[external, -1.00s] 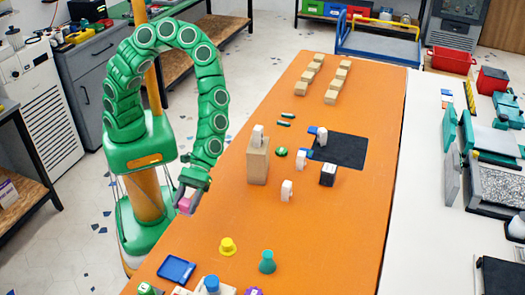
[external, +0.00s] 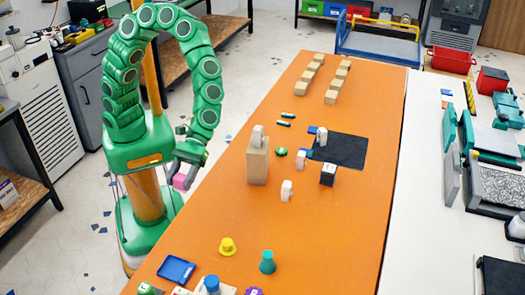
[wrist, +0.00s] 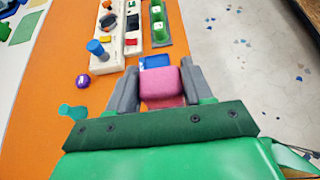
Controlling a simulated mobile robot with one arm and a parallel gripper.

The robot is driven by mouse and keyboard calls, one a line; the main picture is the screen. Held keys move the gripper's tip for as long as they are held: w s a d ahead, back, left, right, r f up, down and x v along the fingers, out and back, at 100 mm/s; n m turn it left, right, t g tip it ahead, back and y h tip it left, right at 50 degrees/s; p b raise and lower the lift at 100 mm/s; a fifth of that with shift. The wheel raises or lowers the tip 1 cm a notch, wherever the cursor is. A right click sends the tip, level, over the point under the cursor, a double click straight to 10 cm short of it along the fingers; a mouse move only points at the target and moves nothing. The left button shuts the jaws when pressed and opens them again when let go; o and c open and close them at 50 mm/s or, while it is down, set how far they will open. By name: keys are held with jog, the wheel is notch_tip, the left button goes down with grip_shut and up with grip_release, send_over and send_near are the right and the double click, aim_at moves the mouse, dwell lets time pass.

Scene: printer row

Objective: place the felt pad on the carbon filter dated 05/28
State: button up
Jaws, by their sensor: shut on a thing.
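My gripper (external: 184,172) is shut on a pink block-like piece (external: 180,181), held past the left edge of the orange table. In the wrist view the pink piece (wrist: 161,83) sits between the two grey fingers; I cannot tell if it is the felt pad. Several small white pieces stand on the table: one on a tan wooden block (external: 257,163), one in front (external: 287,190), others by a black mat (external: 341,149). A black cube with a pale top (external: 328,174) stands near them. No date is legible, so I cannot tell which is the carbon filter dated 05/28.
A yellow piece (external: 227,246), a teal cone-like piece (external: 267,262) and a blue tray (external: 176,269) are at the near end of the table. Two rows of tan blocks (external: 331,97) stand at the far end. The orange surface right of the front white piece is clear.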

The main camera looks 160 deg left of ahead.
aim_at(181, 177)
notch_tip(181, 177, up, 6)
jog(key=shift+a+r, duration=0.1)
jog(key=w+a+r+n, duration=0.1)
jog(key=w+a+r, duration=0.1)
jog(key=a, duration=0.9)
jog(key=s+a+f+n+t+y, duration=0.1)
jog(key=s+a, duration=0.3)
jog(key=a, duration=0.7)
jog(key=s+a+n+t+y, duration=0.15)
jog(key=s+a, duration=0.25)
jog(key=a, duration=0.6)
jog(key=s+a+f+n+y, duration=0.1)
jog(key=s+a, duration=0.4)
jog(key=a, duration=0.6)
jog(key=shift+y, duration=0.25)
jog(key=shift+w+a+f, duration=1.5)
jog(key=shift+a+f, duration=0.25)
jog(key=shift+f, duration=0.65)
jog(key=shift+w+a+f, duration=1.45)
jog(key=shift+a+f, duration=0.35)
jog(key=shift+f, duration=0.65)
jog(key=shift+w+a+f, duration=1.5)
jog(key=shift+a+f, duration=0.25)
jog(key=shift+f, duration=0.65)
jog(key=shift+f, duration=0.1)
